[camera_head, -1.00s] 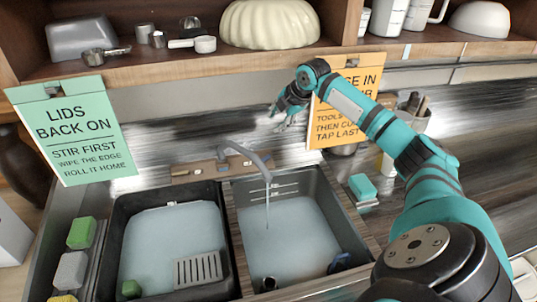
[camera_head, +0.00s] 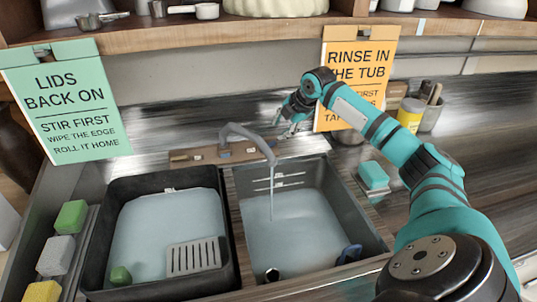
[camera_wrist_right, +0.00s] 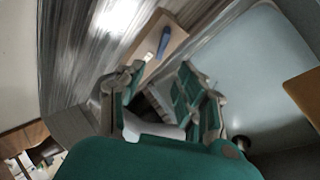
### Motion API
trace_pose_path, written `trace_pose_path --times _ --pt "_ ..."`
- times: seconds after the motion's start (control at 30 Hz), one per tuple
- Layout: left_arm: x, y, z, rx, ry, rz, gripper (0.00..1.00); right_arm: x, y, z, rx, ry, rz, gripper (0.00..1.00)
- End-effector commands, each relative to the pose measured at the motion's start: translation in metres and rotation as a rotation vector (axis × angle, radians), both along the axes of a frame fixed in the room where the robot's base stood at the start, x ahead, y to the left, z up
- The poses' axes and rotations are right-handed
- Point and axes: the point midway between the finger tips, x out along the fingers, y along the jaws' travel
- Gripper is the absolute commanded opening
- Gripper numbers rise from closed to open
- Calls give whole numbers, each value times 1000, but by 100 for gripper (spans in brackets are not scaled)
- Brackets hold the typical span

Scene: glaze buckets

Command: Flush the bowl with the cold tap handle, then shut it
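The grey tap (camera_head: 252,138) stands on a wooden base (camera_head: 215,155) behind the sink. A thin stream of water (camera_head: 271,195) falls from its spout into the right sink bowl (camera_head: 365,225), which has pale water in it. A blue handle (camera_wrist_right: 163,43) lies along the wooden base in the right wrist view. My right gripper (camera_head: 285,133) is above and behind the right bowl, just right of the spout. Its fingers are spread and empty in the right wrist view (camera_wrist_right: 160,82), apart from the blue handle. My left gripper is out of view.
The left basin (camera_head: 232,255) holds water, a grey slotted piece (camera_head: 193,257) and a green block (camera_head: 121,275). An orange sign (camera_head: 360,45) is behind my right wrist. A teal sponge (camera_head: 373,175) lies right of the sink. A loaded shelf (camera_head: 200,30) overhangs the back.

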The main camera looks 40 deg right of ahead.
Motion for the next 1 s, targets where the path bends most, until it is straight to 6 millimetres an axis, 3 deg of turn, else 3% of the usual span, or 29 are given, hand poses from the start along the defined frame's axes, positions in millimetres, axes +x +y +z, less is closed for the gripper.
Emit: trace_pose_path --times 0.07,0.27,0.7,1.0 --pt "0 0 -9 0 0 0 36 0 0 -8 0 -1 0 36" --pt "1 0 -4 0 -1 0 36 7 0 -17 4 0 0 36" --pt "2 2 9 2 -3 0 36 53 -1 -86 3 0 -1 36" --pt "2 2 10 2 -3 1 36 66 -3 -107 0 0 0 36"
